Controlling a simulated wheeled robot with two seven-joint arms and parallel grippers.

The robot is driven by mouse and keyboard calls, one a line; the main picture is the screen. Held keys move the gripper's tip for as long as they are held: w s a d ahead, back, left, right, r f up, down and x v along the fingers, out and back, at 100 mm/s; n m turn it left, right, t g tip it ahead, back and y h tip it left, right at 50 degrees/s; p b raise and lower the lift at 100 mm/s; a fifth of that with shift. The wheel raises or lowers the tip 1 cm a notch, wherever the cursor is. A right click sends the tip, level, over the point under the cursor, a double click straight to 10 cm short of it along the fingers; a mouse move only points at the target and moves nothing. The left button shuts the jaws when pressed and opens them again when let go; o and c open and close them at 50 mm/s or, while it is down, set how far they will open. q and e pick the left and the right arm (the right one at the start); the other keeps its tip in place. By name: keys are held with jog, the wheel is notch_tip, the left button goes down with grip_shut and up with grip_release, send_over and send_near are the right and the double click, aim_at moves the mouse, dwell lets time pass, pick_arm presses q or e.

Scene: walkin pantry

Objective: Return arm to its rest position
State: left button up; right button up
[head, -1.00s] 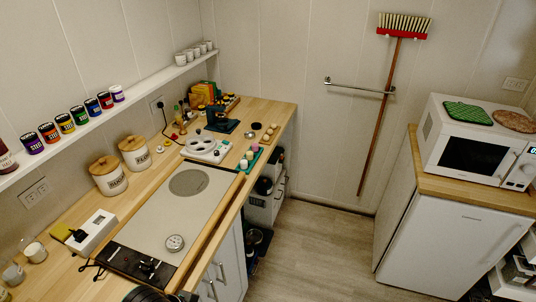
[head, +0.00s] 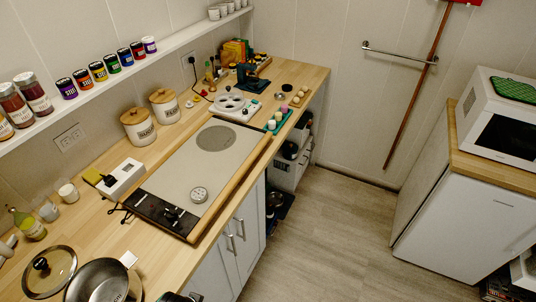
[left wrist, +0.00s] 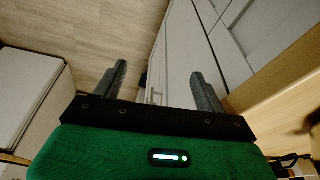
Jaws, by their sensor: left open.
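My left gripper (left wrist: 158,82) shows in the left wrist view. Its two dark fingers stand wide apart with nothing between them. Beyond them are the wooden floor and the pale cabinet fronts (left wrist: 180,50), and the edge of the wooden counter (left wrist: 285,90) is at the right. The gripper does not touch anything that I can see. I cannot clearly make out either gripper in the head view. My right gripper is in neither view.
The wooden counter (head: 92,234) runs along the left wall, with a hob (head: 180,172), two lidded jars (head: 138,127) and a pan (head: 98,283). A white shelf (head: 110,80) holds paint cans. A microwave (head: 500,125) stands at right. The floor (head: 335,235) between is clear.

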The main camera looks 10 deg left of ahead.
pick_arm(q)
jog(key=s+f+g+b, duration=0.1)
jog(key=s+f+b, duration=0.15)
jog(key=f, duration=1.15)
jog(key=s+f+b, duration=0.2)
jog(key=s+f, duration=0.2)
jog(key=f, duration=1.1)
jog(key=s+a+f+g+b, duration=0.1)
jog(key=s+a+f+b, duration=0.1)
jog(key=s+f, duration=1.3)
jog(key=shift+s+a+f+b, duration=0.15)
jog(key=shift+s+a+b, duration=0.25)
jog(key=shift+a, duration=0.5)
